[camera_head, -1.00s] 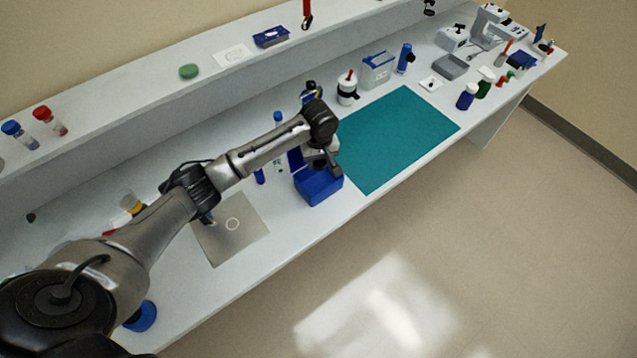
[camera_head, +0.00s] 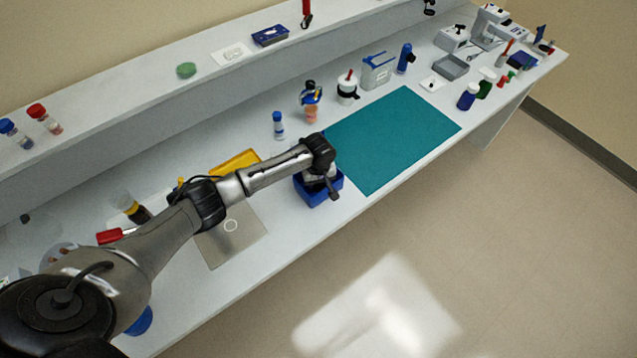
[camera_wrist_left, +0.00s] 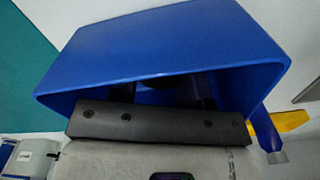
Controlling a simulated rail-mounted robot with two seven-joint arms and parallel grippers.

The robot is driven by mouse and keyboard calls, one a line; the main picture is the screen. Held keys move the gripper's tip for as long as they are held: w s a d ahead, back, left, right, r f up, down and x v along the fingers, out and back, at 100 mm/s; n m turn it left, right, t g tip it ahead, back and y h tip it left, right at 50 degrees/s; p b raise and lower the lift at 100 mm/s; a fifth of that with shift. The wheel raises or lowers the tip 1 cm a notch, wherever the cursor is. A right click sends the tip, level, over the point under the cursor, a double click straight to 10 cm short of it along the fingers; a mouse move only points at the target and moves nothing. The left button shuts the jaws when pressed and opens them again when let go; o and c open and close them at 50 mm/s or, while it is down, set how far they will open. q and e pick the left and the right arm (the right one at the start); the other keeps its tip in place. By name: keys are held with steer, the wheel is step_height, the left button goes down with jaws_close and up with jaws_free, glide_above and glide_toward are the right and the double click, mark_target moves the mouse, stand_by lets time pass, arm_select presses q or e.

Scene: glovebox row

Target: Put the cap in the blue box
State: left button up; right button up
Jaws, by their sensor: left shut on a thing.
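The blue box (camera_head: 322,198) stands on the bench left of the teal mat, and its wall fills much of the left wrist view (camera_wrist_left: 150,45). My left gripper (camera_head: 326,190) points down into the box, with its fingertips hidden by the box and the wrist in the head view. In the left wrist view my left gripper's fingers (camera_wrist_left: 160,92) reach past the box rim, a gap apart, shut on a dark thing between them. This is probably the cap, but it is in shadow and mostly hidden. My right gripper is not in view.
The teal mat (camera_head: 390,140) lies clear to the right. A grey plate (camera_head: 232,240) and yellow tray (camera_head: 237,160) lie to the left. The bench's front edge is close to the box.

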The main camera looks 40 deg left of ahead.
arm_select(q)
steer(key=shift+f, duration=0.1)
steer(key=o, duration=0.9)
steer(key=shift+r, duration=0.35)
step_height(320, 180, up, 12)
steer(key=shift+f+p, duration=0.25)
steer(key=shift+p, duration=0.65)
steer(key=shift+r, duration=0.1)
